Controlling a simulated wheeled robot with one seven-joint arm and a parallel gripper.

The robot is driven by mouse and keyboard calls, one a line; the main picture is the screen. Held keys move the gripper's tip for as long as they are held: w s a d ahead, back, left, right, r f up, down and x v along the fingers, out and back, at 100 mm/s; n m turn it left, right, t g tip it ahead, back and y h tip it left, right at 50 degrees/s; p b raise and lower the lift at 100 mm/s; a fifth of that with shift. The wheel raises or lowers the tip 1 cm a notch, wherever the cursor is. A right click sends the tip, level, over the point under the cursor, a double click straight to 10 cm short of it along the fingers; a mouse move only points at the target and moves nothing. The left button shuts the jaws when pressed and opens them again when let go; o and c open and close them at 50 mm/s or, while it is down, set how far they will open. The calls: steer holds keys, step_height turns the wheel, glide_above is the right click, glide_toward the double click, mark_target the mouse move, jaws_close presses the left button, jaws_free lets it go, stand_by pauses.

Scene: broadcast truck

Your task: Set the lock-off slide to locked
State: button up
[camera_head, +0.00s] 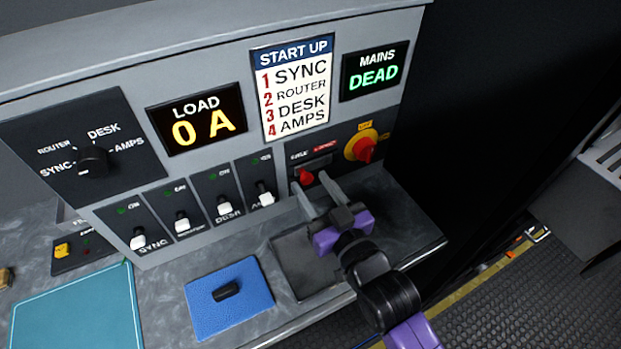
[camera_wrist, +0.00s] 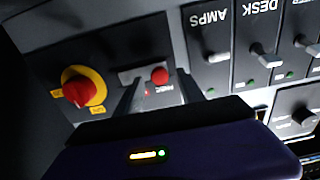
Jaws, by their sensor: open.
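The lock-off slide's red knob (camera_head: 305,177) sits at the left end of its slot, under the pale label that seems to read FREE. The red LOCKED label (camera_head: 324,148) is at the right end. In the wrist view, which is upside down, the knob (camera_wrist: 159,76) shows at the right end of the slot. My gripper (camera_head: 311,188) is open, its two grey fingers pointing at the slide panel. In the wrist view the fingers (camera_wrist: 158,92) stand on either side of the knob. I cannot tell whether either finger touches it.
A red rotary handle on a yellow disc (camera_head: 366,150) is close right of the slide. The AMPS switch (camera_head: 265,197) is close left, with several more switches beyond. A MAINS DEAD display (camera_head: 374,71) is above. A blue mat (camera_head: 250,305) lies on the counter below.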

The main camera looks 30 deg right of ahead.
steer(key=shift+w, duration=0.7)
jaws_close()
stand_by(1.0)
